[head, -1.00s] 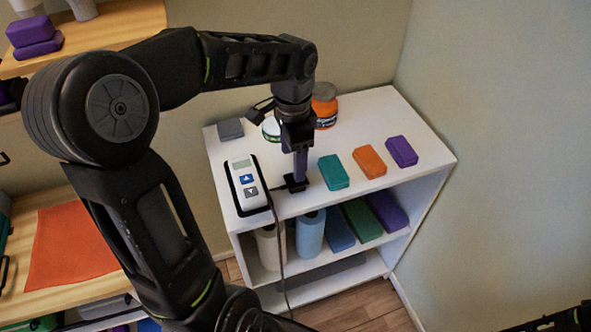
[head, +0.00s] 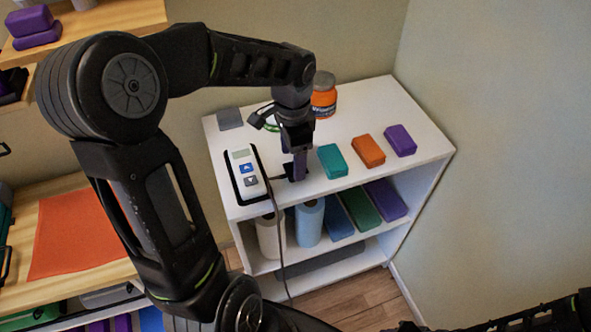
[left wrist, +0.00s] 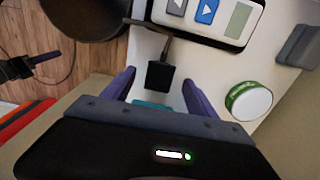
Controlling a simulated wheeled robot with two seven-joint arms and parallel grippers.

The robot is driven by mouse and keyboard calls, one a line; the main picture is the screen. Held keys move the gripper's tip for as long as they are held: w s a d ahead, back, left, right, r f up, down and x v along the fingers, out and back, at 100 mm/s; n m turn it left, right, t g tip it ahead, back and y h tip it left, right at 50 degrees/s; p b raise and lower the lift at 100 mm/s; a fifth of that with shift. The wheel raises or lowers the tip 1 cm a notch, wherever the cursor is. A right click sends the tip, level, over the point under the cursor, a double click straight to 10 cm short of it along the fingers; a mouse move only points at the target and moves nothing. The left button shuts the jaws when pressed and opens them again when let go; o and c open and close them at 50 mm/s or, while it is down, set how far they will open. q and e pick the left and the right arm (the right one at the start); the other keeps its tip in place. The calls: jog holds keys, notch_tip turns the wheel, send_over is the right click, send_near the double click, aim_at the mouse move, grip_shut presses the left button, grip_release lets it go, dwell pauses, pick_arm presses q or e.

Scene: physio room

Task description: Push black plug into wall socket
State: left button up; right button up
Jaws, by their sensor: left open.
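The black plug (left wrist: 160,75) lies on the white shelf top, its cord running to the device beside it. In the left wrist view it lies between my left gripper's two purple fingers (left wrist: 158,90), with gaps on both sides. In the head view my left gripper (head: 299,175) points straight down at the plug (head: 288,172), which it partly hides. The gripper is open and holds nothing. I see no wall socket in either view. Part of my right arm shows at the bottom right of the head view; its gripper is not clearly visible.
A white device (head: 243,172) on a black base stands left of the plug. A teal block (head: 332,160), orange block (head: 368,150) and purple block (head: 400,140) lie to the right. An orange jar (head: 323,97) and white-green tub (left wrist: 248,101) stand behind.

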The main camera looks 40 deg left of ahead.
pick_arm(q)
notch_tip(320, 180, down, 4)
jog(key=shift+f+p, duration=0.15)
jog(key=shift+p, duration=0.15)
jog(key=shift+c, duration=0.5)
jog(key=c, duration=1.2)
jog(key=shift+c, duration=0.2)
notch_tip(320, 180, up, 10)
jog(key=shift+r+b, duration=0.1)
jog(key=shift+b, duration=0.3)
